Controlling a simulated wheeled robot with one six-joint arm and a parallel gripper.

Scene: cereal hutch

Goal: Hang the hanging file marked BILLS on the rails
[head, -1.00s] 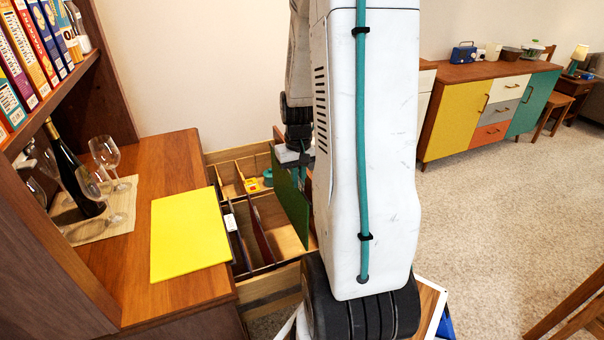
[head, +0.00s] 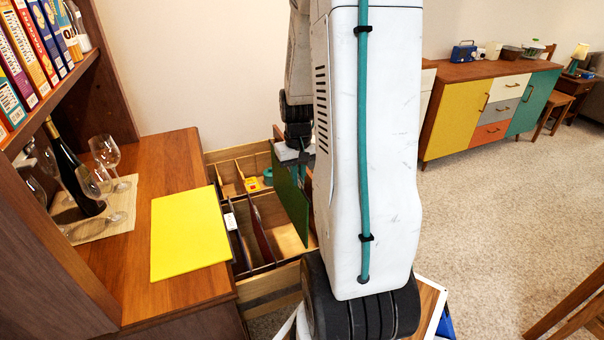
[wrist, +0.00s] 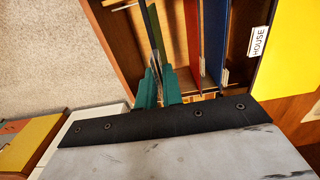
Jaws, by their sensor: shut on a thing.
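My gripper (wrist: 158,78) is shut on a dark green hanging file (head: 290,205), with its teal fingers on both sides of the file's top edge. The file hangs upright over the right part of the open drawer (head: 272,292). In the wrist view the held file (wrist: 152,28) shows nearly edge-on. No BILLS lettering can be read on it. Whether its hooks touch the rails is hidden. A maroon file (head: 262,235) and a dark blue file (wrist: 213,40) stand in the drawer beside it. A white label reading HOUSE (wrist: 259,40) shows near the blue file.
A yellow folder (head: 190,232) lies flat on the wooden counter (head: 170,160), left of the drawer. Wine glasses (head: 105,150) and a dark bottle (head: 75,170) stand at the far left. My arm hides the drawer's right side. A coloured sideboard (head: 495,105) stands further back.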

